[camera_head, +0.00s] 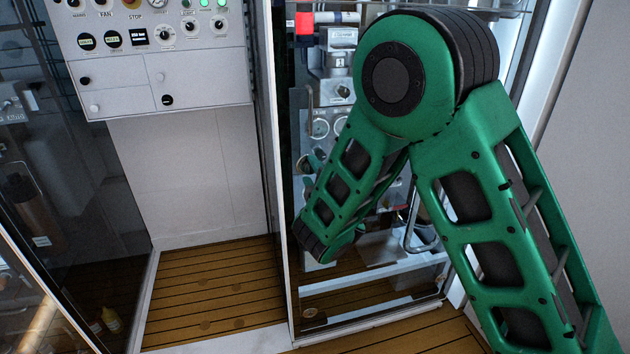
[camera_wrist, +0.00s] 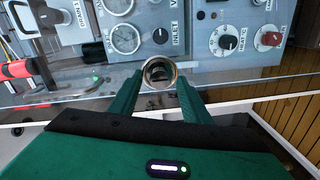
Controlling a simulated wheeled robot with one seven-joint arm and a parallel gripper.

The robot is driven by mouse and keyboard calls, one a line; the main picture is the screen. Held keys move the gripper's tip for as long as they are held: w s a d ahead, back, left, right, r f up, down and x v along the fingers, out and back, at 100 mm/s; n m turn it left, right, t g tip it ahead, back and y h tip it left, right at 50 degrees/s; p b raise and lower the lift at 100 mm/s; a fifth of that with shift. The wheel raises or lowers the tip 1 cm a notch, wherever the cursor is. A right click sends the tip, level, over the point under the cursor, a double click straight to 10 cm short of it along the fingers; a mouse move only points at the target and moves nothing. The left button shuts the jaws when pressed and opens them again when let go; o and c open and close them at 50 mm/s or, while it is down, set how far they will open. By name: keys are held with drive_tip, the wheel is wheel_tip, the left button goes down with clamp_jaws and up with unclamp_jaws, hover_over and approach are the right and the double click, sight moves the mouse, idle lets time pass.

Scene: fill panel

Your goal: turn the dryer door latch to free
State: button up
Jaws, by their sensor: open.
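My gripper (camera_wrist: 160,88) shows in the wrist view with its two green fingers apart. A round metal-rimmed fitting (camera_wrist: 160,71) shows between the fingertips. It may be the dryer door latch, but I cannot tell for sure, nor whether the fingers touch it. Its dark centre has a bar across it. In the head view my green arm crosses the right half, in front of a glass-fronted cabinet (camera_head: 370,306) with gauges and fittings inside. My gripper and the latch cannot be made out there.
A white control panel (camera_head: 205,60) with knobs and lamps hangs at upper left. Below it is an open bay with a slatted wooden floor (camera_head: 215,290). A dark glass cabinet stands at far left. In the wrist view, gauges (camera_wrist: 125,38) and a selector knob (camera_wrist: 160,36) lie beyond the fitting.

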drive_tip(key=v, duration=1)
drive_tip(key=shift+s+d, duration=0.1)
drive_tip(key=shift+d, duration=0.1)
